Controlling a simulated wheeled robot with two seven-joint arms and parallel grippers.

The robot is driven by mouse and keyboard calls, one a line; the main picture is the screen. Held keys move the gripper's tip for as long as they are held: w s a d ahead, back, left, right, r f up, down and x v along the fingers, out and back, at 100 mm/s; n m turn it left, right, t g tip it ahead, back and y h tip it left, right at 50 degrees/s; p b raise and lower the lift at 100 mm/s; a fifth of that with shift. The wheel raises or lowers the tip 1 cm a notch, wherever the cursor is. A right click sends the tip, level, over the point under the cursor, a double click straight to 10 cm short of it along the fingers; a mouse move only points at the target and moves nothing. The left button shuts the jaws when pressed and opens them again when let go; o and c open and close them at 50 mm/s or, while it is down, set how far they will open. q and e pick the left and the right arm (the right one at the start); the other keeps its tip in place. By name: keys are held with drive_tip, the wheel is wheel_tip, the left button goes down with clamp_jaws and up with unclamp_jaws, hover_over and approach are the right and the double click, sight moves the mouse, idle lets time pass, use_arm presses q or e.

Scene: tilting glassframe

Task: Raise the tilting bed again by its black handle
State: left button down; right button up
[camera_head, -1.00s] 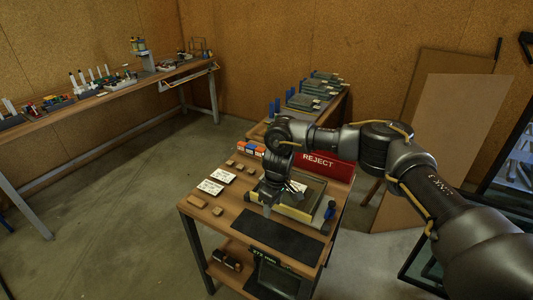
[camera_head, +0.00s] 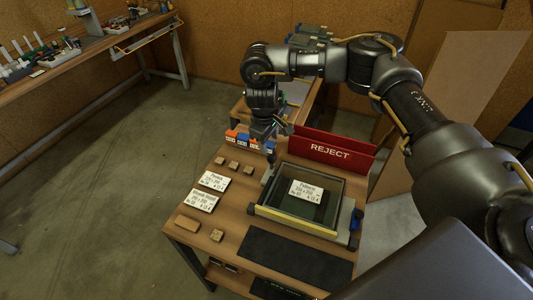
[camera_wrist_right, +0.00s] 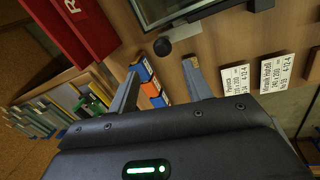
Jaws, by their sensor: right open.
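The tilting bed is a framed dark panel (camera_head: 292,206) with a yellow front edge. It lies about flat on the wooden table in the head view, with a white label card (camera_head: 307,191) on it. Part of it shows at the top of the right wrist view (camera_wrist_right: 160,10). A round black knob (camera_wrist_right: 162,46), apparently the handle, is beside the bed's corner in that view. My right gripper (camera_head: 279,143) is over the bed's back left corner. In the wrist view its open fingers (camera_wrist_right: 163,82) are apart and empty, with the knob beyond their tips. My left gripper is not in view.
A red REJECT bin (camera_head: 333,150) stands right behind the bed. Small orange and blue boxes (camera_head: 243,139) stand close to my right gripper. Two label cards (camera_head: 204,199) and several wooden blocks lie left of the bed. A dark mat (camera_head: 295,258) lies in front.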

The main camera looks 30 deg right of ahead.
sight(271, 155)
drive_tip(key=f, duration=0.5)
drive_tip(key=shift+s+d+f+p, duration=0.3)
drive_tip(key=shift+s, duration=0.05)
drive_tip(key=shift+w+d+f, duration=0.1)
drive_tip(key=shift+w+f, duration=0.2)
drive_tip(key=shift+f, duration=0.2)
drive_tip(key=shift+w+d+f, duration=0.1)
drive_tip(key=shift+w+f, duration=0.2)
drive_tip(key=shift+f, duration=0.2)
drive_tip(key=shift+d+f, duration=0.2)
drive_tip(key=shift+f, duration=0.7)
drive_tip(key=shift+s, duration=0.2)
drive_tip(key=shift+w+f, duration=0.2)
drive_tip(key=shift+f, duration=0.15)
drive_tip(key=shift+s+r, duration=0.1)
drive_tip(key=shift+s, duration=0.05)
drive_tip(key=c, duration=0.7)
clamp_jaws()
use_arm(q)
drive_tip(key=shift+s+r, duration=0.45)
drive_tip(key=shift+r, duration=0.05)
